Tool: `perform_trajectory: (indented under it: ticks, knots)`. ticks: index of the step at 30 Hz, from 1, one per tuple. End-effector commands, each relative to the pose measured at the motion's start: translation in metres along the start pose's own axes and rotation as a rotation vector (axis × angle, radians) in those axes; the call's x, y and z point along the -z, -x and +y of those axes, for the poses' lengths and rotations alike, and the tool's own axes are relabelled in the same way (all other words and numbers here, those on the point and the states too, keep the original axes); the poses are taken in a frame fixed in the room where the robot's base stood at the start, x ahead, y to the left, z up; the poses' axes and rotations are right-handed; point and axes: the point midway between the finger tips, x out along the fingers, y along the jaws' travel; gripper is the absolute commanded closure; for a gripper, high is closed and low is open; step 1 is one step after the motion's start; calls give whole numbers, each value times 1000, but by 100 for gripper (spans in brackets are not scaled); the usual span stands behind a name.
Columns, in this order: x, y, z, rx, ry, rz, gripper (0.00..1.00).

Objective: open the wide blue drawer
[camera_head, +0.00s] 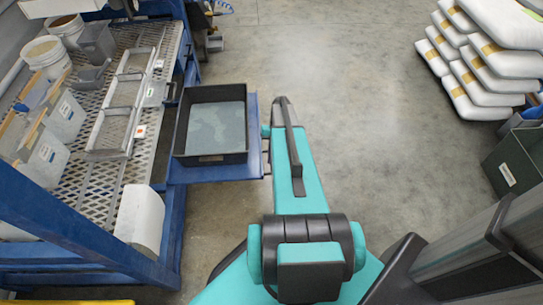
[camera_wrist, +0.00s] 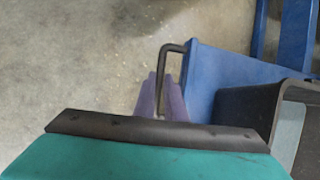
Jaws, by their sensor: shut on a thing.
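The wide blue drawer (camera_head: 215,173) stands pulled out from the blue bench, to the right of it in the head view. A black tray (camera_head: 182,130) with a grey-green bottom sits on it. In the wrist view the blue drawer front (camera_wrist: 225,68) carries a dark bent-bar handle (camera_wrist: 164,62). My gripper (camera_wrist: 162,98) has purple fingers shut on the handle's bar. In the head view my teal arm hides the gripper and the handle.
The blue bench has a mesh top (camera_head: 90,185) with grey trays and tubs. White sacks (camera_head: 492,55) are stacked at the upper right, and a dark green bin (camera_head: 515,165) stands below them. Bare concrete floor (camera_head: 340,80) lies right of the drawer.

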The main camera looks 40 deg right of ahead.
Motion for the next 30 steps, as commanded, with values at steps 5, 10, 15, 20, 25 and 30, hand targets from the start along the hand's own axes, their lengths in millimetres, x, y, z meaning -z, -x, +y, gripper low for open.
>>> perform_trajectory:
  ticks: [5,10,15,20,25,30]
  knots:
    - [7,4,-6,-4,8,20,100]
    - [6,2,-9,-6,13,17,74]
    - [4,0,-10,-7,15,12,71]
    - [3,0,-10,-7,15,10,71]
    - [3,5,-10,-7,14,9,71]
    - [3,21,-11,-7,15,11,71]
